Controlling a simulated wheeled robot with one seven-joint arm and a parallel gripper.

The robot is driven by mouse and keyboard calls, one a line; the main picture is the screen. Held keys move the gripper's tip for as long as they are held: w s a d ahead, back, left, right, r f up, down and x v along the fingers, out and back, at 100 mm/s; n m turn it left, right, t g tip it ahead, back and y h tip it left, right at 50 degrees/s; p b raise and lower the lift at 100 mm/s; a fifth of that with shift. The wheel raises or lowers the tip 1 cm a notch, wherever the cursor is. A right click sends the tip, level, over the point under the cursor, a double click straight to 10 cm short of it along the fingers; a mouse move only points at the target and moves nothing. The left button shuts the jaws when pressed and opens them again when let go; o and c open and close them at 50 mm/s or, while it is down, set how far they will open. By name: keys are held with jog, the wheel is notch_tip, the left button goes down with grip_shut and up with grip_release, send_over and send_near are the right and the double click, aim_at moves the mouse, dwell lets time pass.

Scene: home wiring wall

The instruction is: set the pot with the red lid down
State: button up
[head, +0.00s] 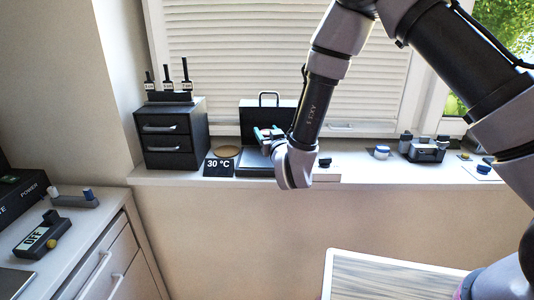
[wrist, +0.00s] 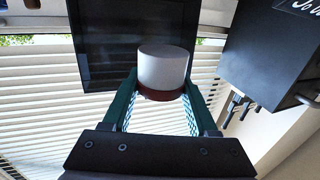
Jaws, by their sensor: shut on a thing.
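My gripper (wrist: 160,84) has its two green fingers closed on a small pot (wrist: 164,64) with a pale grey-white body and a dark red lid. In the wrist view the red part is on the side nearest my gripper's base. In the head view my gripper (head: 268,133) is over the windowsill, in front of the open black case (head: 267,116). The pot is mostly hidden there by the fingers and arm. The case also shows as a dark panel behind the pot in the wrist view (wrist: 100,60).
A black drawer unit (head: 173,150) stands left on the windowsill (head: 160,178). A "30 °C" sign (head: 219,167) and a round tan disc (head: 228,151) lie between it and the case. A blue-and-white pot (head: 382,153) and a dark device (head: 426,153) stand to the right.

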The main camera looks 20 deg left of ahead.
jog(key=shift+f, duration=2.85)
jog(key=shift+f, duration=0.15)
jog(key=o, duration=1.4)
